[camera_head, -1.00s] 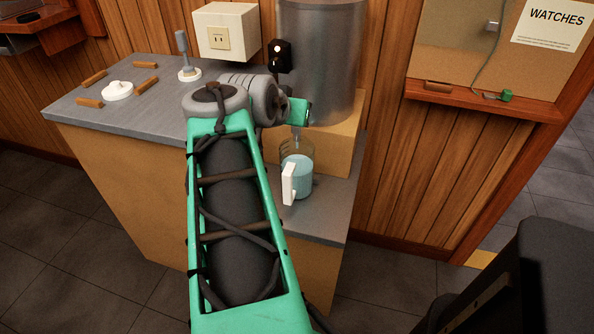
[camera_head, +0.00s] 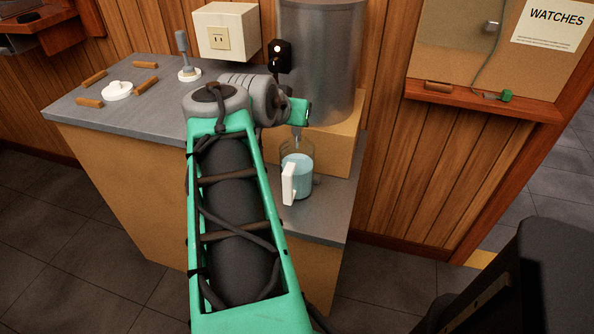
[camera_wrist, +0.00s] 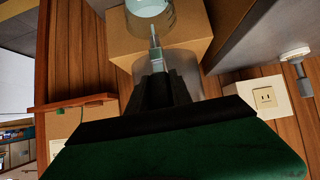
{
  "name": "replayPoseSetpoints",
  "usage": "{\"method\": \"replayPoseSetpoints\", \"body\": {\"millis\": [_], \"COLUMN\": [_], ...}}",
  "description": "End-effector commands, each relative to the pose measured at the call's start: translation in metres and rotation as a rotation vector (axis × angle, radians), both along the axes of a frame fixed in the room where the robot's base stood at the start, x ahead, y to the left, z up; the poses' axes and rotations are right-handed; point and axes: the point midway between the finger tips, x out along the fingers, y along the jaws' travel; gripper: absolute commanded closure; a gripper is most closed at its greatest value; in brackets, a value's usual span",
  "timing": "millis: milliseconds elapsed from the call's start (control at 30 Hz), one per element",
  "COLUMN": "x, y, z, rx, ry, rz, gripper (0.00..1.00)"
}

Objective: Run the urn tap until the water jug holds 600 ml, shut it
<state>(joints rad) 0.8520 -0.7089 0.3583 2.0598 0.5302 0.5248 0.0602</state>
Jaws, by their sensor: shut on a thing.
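The steel urn (camera_head: 322,60) stands on a wooden block at the back of the counter. The clear water jug (camera_head: 298,172), with a white handle (camera_head: 289,184), stands upright below the spout and holds pale blue water. Its graduations are unreadable. The jug also shows at the top of the wrist view (camera_wrist: 150,8). My gripper (camera_wrist: 157,90) is shut on the urn tap (camera_wrist: 155,50), seen end-on in the wrist view. In the head view my gripper (camera_head: 300,114) is partly hidden by my wrist. Whether water is running from the spout is unclear.
The wooden block (camera_head: 335,140) is behind the jug.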

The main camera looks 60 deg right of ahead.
Motion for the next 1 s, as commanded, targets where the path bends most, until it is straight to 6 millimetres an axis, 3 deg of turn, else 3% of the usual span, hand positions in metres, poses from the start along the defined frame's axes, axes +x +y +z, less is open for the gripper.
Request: {"method": "replayPoseSetpoints", "body": {"millis": [33,200,633,1000], "x": [0.0,0.0,0.002,0.002], "y": [0.004,-0.002,-0.016,-0.016], "z": [0.026,0.037,0.041,0.032], "rx": [-0.034,0.057,0.322,0.361], "ry": [-0.034,-0.019,0.026,0.033], "rz": [0.01,0.004,-0.001,0.0], "gripper": [1.0,1.0,1.0,1.0]}}
